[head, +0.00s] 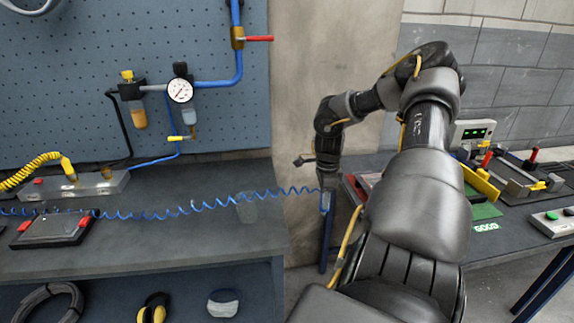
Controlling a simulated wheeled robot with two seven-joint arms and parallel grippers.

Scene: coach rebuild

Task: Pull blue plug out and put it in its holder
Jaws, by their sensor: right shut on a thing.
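My right arm reaches in from the lower right, and its gripper (326,190) points down in the gap between the two benches. It is shut on a small blue plug (325,204), mostly hidden by the fingers. A blue coiled hose (165,214) runs from the left edge across the left bench to the plug, stretched nearly level. The plug appears to hang in the air, apart from both benches. I cannot make out which thing is its holder. My left gripper is not in view.
The left bench (190,250) carries a grey metal block (98,186) with a yellow coiled hose and a dark tablet (52,229). A gauge (180,90) hangs on the pegboard. The right bench (530,205) holds a clamp fixture and a green-and-red button box (555,221).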

